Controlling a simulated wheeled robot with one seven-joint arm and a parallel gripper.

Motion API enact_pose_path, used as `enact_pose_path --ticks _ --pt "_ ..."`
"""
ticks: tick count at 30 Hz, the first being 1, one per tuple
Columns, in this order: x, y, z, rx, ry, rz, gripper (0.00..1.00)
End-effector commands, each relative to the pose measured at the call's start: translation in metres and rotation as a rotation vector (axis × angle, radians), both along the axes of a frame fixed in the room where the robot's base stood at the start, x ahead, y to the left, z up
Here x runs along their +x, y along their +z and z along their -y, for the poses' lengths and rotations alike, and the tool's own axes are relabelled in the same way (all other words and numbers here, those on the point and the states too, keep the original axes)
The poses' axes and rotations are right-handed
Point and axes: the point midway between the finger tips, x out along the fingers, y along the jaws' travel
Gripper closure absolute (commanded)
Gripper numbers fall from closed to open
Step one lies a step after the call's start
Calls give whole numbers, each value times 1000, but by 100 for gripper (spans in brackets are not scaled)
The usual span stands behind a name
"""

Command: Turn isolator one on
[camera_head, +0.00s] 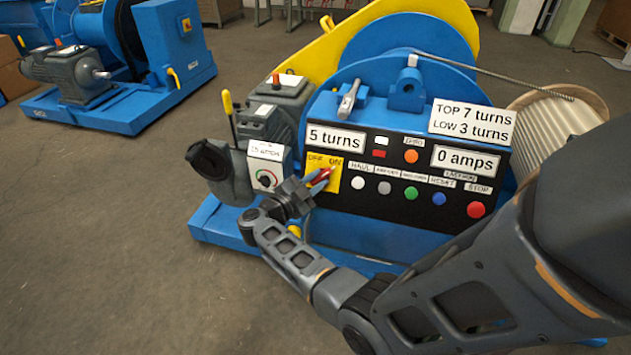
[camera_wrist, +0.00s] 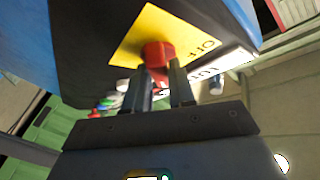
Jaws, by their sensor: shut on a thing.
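The isolator is a red rotary handle (camera_head: 319,177) on a yellow plate (camera_head: 334,180) marked OFF and ON, at the left end of the black control panel. The visible end of the handle points up toward the ON side in the head view. My gripper (camera_head: 308,184) is at the handle, with its fingers shut on it. In the wrist view the red handle (camera_wrist: 157,54) sits at the tips of my two fingers (camera_wrist: 168,80), and the yellow plate (camera_wrist: 165,35) is just beyond. My fingers hide part of the handle.
The panel has coloured buttons, including a red stop button (camera_head: 475,209), and displays reading 5 turns and 0 amps. A small white dial box (camera_head: 265,165) stands close left of my gripper. Another blue machine (camera_head: 120,70) stands at the far left. The floor at left is clear.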

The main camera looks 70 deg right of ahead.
Motion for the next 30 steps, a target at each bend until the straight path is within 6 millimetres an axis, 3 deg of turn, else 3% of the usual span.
enact_pose_path --ticks 4,5,11,20,30 --pt "0 1 1 -2 -1 1 100" --pt "0 1 1 -2 -1 1 75" --pt "0 1 1 -1 -1 1 56" --pt "1 0 -3 -1 2 0 55" --pt "19 0 -50 -1 3 1 55"
